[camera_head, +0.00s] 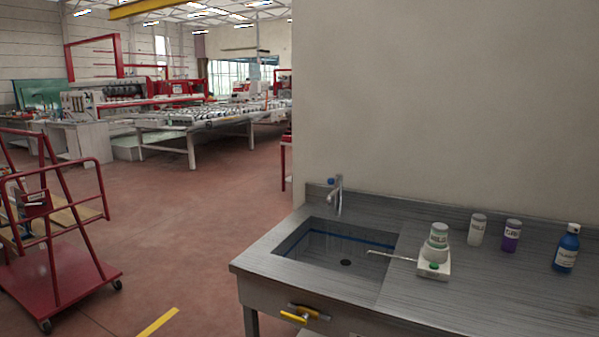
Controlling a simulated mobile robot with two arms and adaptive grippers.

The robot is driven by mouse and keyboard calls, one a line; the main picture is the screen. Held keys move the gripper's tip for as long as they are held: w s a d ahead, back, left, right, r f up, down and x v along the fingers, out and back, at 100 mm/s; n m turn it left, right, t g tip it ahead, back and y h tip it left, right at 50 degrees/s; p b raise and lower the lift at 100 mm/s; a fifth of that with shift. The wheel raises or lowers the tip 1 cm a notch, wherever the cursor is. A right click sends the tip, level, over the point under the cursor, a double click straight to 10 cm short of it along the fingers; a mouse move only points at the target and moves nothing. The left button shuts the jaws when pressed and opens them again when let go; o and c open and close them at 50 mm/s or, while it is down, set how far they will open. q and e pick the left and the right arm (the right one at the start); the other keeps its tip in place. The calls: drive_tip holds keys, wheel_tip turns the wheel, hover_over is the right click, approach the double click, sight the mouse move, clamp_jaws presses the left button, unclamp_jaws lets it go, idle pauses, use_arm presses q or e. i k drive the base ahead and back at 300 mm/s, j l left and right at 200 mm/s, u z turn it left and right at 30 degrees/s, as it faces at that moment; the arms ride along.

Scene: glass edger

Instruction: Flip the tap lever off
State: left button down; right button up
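A metal tap (338,196) with a curved spout stands upright at the back edge of the sink basin (345,258). A small blue part (331,182) shows beside the top of the tap. I cannot tell whether water is running from the spout. Neither of my grippers is in view.
On the steel counter (480,300) are a small white device (434,265) with a container on it, a white bottle (477,229), a purple-labelled jar (511,236) and a blue bottle (567,249). A red cart (70,280) stands at left.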

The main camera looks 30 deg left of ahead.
sight(339, 177)
drive_tip(key=i+j, duration=0.15)
drive_tip(key=j, duration=0.25)
drive_tip(key=i+j, duration=0.15)
drive_tip(key=j, duration=0.2)
drive_tip(key=i+j, duration=0.15)
drive_tip(key=j, duration=0.25)
drive_tip(key=i+j, duration=0.15)
drive_tip(key=j, duration=0.25)
drive_tip(key=i+j, duration=0.2)
drive_tip(key=j, duration=0.2)
drive_tip(key=i+j, duration=0.15)
drive_tip(key=j, duration=0.2)
drive_tip(key=i+j, duration=0.15)
drive_tip(key=j, duration=0.25)
drive_tip(key=i+j, duration=0.15)
drive_tip(key=j, duration=0.25)
